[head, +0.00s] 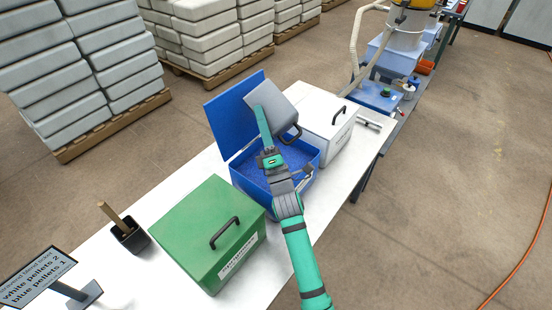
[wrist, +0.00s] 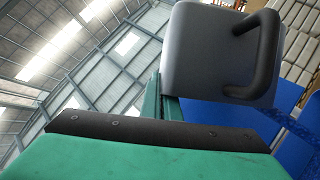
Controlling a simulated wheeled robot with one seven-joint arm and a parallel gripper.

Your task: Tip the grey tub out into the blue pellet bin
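The grey tub (head: 272,107) is held tilted in the air over the blue pellet bin (head: 247,187). It also shows close up in the wrist view (wrist: 205,55), with its dark handle to the right and free. My gripper (head: 260,118) is shut on the tub, at its side or rim; the exact contact is hidden. The bin's blue lid (head: 228,112) stands open at the back. Blue pellets (head: 252,172) lie inside the bin. I cannot see into the tub or see pellets falling.
A closed green bin (head: 205,225) stands left of the blue one, and a closed white bin (head: 318,118) right of it. A dark pot with a scoop (head: 128,235) and a sign (head: 38,277) are on the white table. Stacked sacks (head: 85,75) stand behind.

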